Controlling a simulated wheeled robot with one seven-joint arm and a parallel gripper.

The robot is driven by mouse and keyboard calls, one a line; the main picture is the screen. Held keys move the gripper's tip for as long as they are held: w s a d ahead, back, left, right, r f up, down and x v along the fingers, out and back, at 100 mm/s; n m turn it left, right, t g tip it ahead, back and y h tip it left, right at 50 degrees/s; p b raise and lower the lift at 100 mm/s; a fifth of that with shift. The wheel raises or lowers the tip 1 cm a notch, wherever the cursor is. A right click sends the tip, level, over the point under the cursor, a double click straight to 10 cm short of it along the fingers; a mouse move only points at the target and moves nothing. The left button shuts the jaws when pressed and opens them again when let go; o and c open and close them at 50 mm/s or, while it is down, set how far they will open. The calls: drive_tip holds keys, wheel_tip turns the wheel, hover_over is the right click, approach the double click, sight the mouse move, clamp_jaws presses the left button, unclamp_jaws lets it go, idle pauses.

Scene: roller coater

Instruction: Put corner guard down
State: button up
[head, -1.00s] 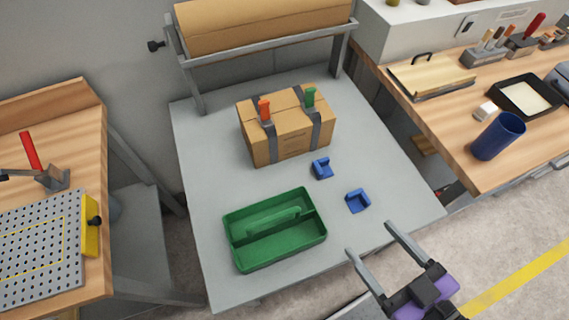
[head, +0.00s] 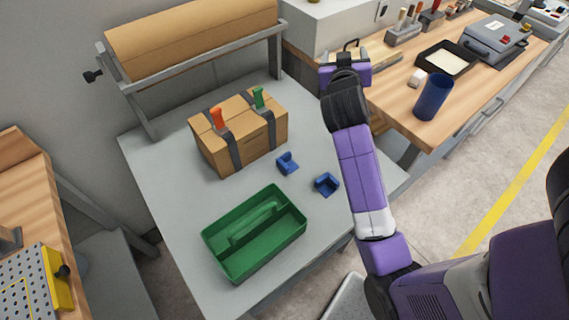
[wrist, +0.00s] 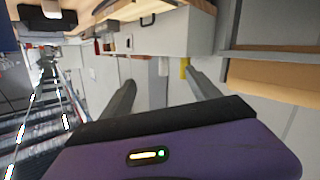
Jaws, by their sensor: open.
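Two blue corner guards rest on the grey table in the head view. One corner guard (head: 287,163) is just right of the strapped carton, and the other corner guard (head: 327,184) is nearer the right edge. My gripper (head: 345,70) is raised high beside the table, well apart from both guards; its fingers are mostly hidden in the head view. In the wrist view my gripper (wrist: 160,78) is open, with two grey fingers spread and nothing between them. The grey table (head: 180,185) has bare surface around the guards.
A brown carton (head: 255,137) with dark straps and orange and green clips stands on the table. A green tote (head: 285,232) sits in front. A paper roll (head: 190,35) hangs behind. A wooden bench (head: 392,100) at right holds a blue cup (head: 433,97) and a black tray (head: 446,60).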

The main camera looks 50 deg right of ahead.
wheel_tip(320, 180, down, 4)
drive_tip(key=s+d+m+g+y, duration=0.2)
drive_tip(key=m+g, duration=0.3)
drive_tip(key=m, duration=0.1)
drive_tip(key=m+g+y+b, duration=0.2)
drive_tip(key=m+y, duration=0.3)
drive_tip(key=y, duration=0.7)
approach(286, 159)
drive_tip(key=s+a, duration=0.1)
drive_tip(key=a, duration=0.1)
drive_tip(key=shift+d+f, duration=0.25)
drive_tip(key=shift+f, duration=0.65)
drive_tip(key=f, duration=0.2)
drive_tip(key=f+p, duration=0.1)
drive_tip(key=f, duration=0.3)
drive_tip(key=shift+w+d+f, duration=0.15)
drive_tip(key=shift+d+f, duration=0.05)
drive_tip(key=shift+d, duration=0.1)
drive_tip(key=shift+r, duration=0.1)
clamp_jaws()
